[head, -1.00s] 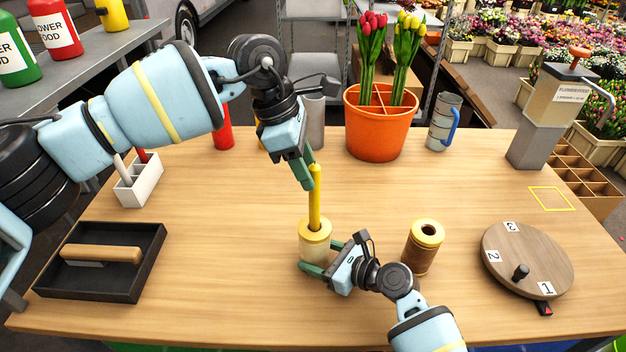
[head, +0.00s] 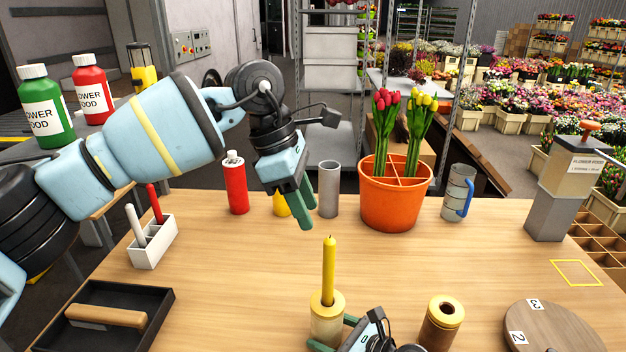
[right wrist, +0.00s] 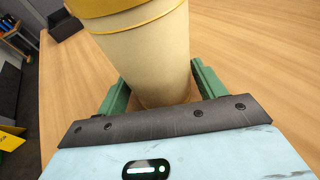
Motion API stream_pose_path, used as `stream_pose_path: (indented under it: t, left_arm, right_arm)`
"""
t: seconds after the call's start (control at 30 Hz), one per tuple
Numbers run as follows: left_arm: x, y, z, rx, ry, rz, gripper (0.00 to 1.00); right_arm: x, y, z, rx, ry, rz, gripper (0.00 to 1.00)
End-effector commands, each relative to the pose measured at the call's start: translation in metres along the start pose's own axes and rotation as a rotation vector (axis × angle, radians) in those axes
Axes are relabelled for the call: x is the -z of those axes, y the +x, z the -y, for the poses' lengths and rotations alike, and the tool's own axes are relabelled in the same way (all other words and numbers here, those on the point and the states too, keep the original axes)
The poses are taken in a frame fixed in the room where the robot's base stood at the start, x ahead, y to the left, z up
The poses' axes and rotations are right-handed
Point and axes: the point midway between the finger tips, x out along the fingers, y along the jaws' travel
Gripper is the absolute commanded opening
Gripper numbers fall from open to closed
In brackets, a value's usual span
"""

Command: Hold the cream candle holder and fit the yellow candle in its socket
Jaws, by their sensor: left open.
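The yellow candle (head: 329,270) stands upright in the socket of the cream candle holder (head: 325,322) in the head view. The holder stands on the table, and its pale tapered body (right wrist: 145,50) with a yellow rim fills the top of the right wrist view. My right gripper (right wrist: 160,78) is shut on the holder, with one green finger against each side. In the head view the right gripper is partly cut off at the bottom. My left gripper (head: 304,208) is open and empty, above and behind the candle, apart from it.
A brown spool-like holder (head: 440,325) with a yellow top stands to the right. A round numbered wooden disc (head: 550,330) lies at the front right. An orange tulip pot (head: 385,205), a grey cylinder (head: 328,190) and a red bottle (head: 236,185) stand behind. A black tray (head: 150,335) lies left.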

Motion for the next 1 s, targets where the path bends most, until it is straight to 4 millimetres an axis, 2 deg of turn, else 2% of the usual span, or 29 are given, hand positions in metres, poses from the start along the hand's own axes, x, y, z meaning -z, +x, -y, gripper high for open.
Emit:
stream_pose_path:
  t: [0.03, 0.13, 0.4, 0.53, 0.67, 1.0]
  left_arm:
    - [0.0, 0.0, 0.0, 0.0, 0.0, 0.0, 0.41]
    - [0.0, 0.0, 0.0, 0.0, 0.0, 0.0, 0.41]
    - [0.0, 0.0, 0.0, 0.0, 0.0, 0.0, 0.41]
    - [0.0, 0.0, 0.0, 0.0, 0.0, 0.0, 0.41]
    - [0.0, 0.0, 0.0, 0.0, 0.0, 0.0, 0.41]
    - [0.0, 0.0, 0.0, 0.0, 0.0, 0.0, 0.41]
  right_arm:
    - [0.0, 0.0, 0.0, 0.0, 0.0, -0.001, 0.76]
    - [0.0, 0.0, 0.0, 0.0, 0.0, 0.0, 0.87]
    - [0.0, -0.001, 0.0, 0.0, 0.0, 0.001, 0.87]
    - [0.001, -0.008, 0.0, 0.001, 0.0, 0.0, 0.87]
    - [0.001, -0.024, 0.0, 0.002, -0.001, 0.0, 0.87]
    - [0.001, -0.089, 0.0, 0.001, -0.001, 0.0, 0.87]
